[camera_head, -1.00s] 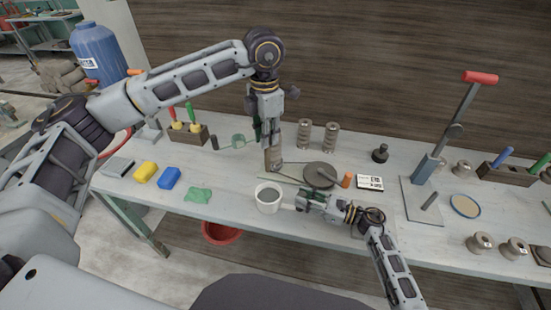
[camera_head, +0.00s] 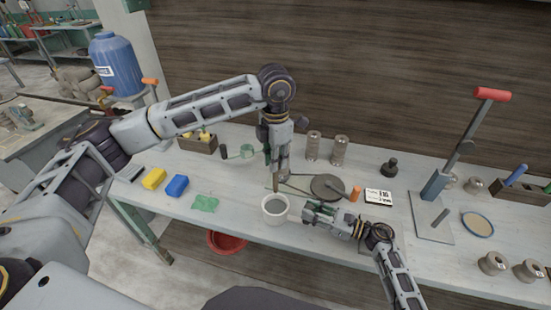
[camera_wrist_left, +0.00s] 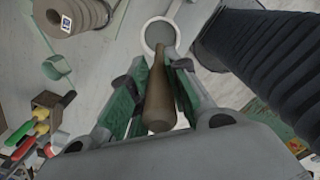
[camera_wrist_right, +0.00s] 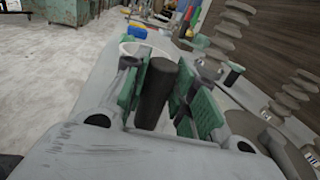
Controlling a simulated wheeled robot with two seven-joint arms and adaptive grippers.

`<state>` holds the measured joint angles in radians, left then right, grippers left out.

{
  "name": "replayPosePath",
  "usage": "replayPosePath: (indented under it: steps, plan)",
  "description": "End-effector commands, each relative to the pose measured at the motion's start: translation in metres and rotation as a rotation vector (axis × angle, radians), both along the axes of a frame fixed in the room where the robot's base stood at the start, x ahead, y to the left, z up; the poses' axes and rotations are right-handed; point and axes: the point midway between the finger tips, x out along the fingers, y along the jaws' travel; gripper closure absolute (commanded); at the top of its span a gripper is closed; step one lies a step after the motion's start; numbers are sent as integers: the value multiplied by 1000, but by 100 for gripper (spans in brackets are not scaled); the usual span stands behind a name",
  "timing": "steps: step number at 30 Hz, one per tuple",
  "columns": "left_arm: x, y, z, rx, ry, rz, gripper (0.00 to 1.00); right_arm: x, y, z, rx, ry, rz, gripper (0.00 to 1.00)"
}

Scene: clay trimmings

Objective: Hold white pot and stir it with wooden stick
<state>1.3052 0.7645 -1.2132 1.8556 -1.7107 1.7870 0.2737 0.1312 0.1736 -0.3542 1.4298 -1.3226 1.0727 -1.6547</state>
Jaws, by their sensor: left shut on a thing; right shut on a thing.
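The white pot (camera_head: 276,219) stands near the table's front edge, with grey contents inside. My right gripper (camera_head: 313,210) is to its right, shut on the pot's dark handle (camera_wrist_right: 156,90); the pot's white rim (camera_wrist_right: 131,46) shows beyond the fingers in the right wrist view. My left gripper (camera_head: 280,172) is above the far side of the pot, shut on the wooden stick (camera_wrist_left: 159,95). The stick (camera_head: 277,186) points down toward the pot, which also shows in the left wrist view (camera_wrist_left: 144,37). I cannot tell whether its tip is inside the rim.
A lever press (camera_head: 433,187) stands farther right. Blue (camera_head: 177,185) and yellow (camera_head: 153,179) blocks and a green piece (camera_head: 205,203) lie left of the pot.

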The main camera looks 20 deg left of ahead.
Motion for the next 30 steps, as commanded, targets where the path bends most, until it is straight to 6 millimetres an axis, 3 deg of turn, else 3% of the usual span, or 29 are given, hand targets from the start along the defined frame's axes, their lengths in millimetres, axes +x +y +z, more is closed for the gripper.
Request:
replayPosePath:
  steps: [30]
  plan:
    - [0, 0, -42, 0, 0, 1, 99, 0, 0, 0, 0, 0, 0, 100]
